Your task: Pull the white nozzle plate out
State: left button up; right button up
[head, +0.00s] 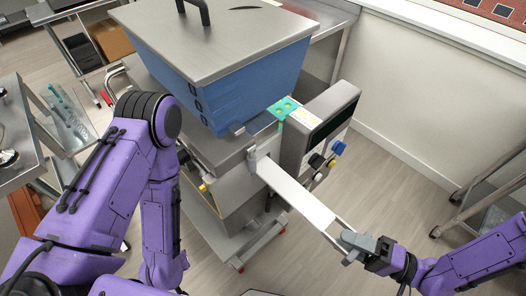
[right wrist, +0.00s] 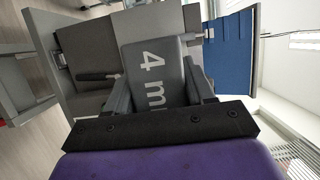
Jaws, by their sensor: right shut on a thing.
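The white nozzle plate (head: 296,193) is a long flat strip. It sticks out of the front of the depositor (head: 232,188), slanting down to the right, with its far end still inside the machine's slot. My right gripper (head: 352,241) is shut on the plate's grey outer end. In the right wrist view, that grey end (right wrist: 153,72), marked "4 m" with the rest hidden, sits between the two fingers (right wrist: 160,92). My left arm comes in from the left and bends down; its gripper is out of view.
A blue hopper (head: 236,88) with a grey lid tops the depositor. A control box (head: 318,125) with knobs stands right of the plate. A metal cart (head: 490,200) is at the right edge. Floor beneath the plate is clear.

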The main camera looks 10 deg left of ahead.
jog(key=s+d+p, duration=0.2)
jog(key=s+d, duration=0.3)
jog(key=d, duration=0.1)
jog(key=shift+d+p, duration=0.35)
jog(key=shift+p, duration=0.05)
dwell(0.5)
jog(key=o, duration=0.8)
grip_shut()
